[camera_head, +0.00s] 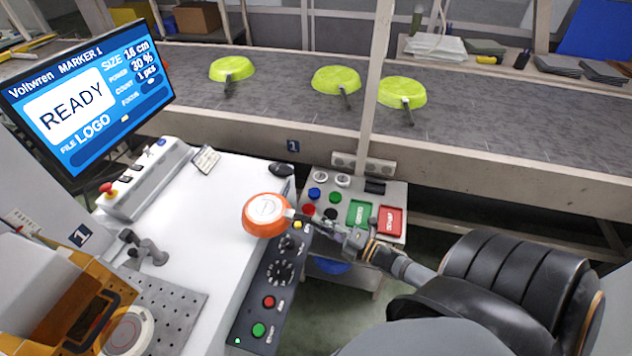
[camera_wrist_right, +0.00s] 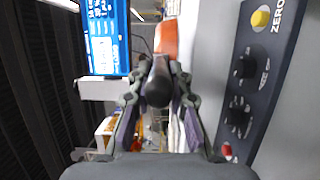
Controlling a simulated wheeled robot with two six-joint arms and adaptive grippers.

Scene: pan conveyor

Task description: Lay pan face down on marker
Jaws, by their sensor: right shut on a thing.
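An orange pan (camera_head: 265,216) hangs over the right edge of the white worktop, its pale round base facing up. My right gripper (camera_head: 355,243) is shut on its dark handle, to the right of the pan. In the right wrist view the handle end (camera_wrist_right: 158,82) is between the fingers, with the orange pan (camera_wrist_right: 166,38) beyond. The marker's screen (camera_head: 85,95) reads MARKER 1 and READY. At the lower left are its perforated plate (camera_head: 178,308), a round pale disc (camera_head: 128,333) and an orange-yellow housing (camera_head: 45,300). My left gripper is not in view.
A dark control panel (camera_head: 262,318) with knobs runs along the worktop's right edge, below the pan. A button box (camera_head: 395,192) stands to the right. Several yellow-green pans (camera_head: 336,78) lie on the conveyor (camera_head: 480,120) behind. The middle of the white worktop (camera_head: 205,225) is clear.

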